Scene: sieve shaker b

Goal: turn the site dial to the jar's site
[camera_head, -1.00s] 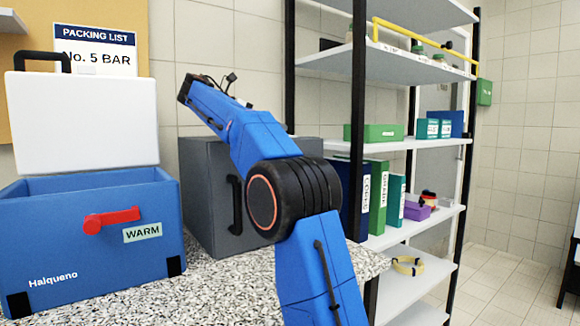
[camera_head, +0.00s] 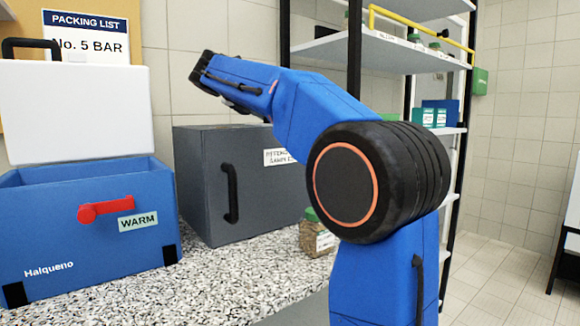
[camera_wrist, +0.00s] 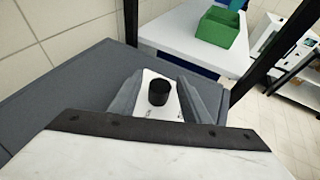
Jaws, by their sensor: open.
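In the wrist view a black round knob (camera_wrist: 158,92), which looks like the site dial, stands on a white plate (camera_wrist: 150,77) on a dark grey top. My gripper (camera_wrist: 161,80) is open, with one grey finger on each side of the knob and a gap visible. I cannot tell how far down the fingers reach. Marks on the plate are too small to read, and I see no clear pointer on the knob. In the head view a jar (camera_head: 312,238) with a green lid and brown contents stands beside the grey cabinet, partly behind my arm. Its label is unreadable.
The grey cabinet (camera_head: 200,190) stands on a speckled counter (camera_head: 190,290). A blue box (camera_head: 60,225) with a raised white lid and red lever is at left. Shelving (camera_head: 400,55) stands behind my arm. A green bin (camera_wrist: 222,28) shows in the wrist view.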

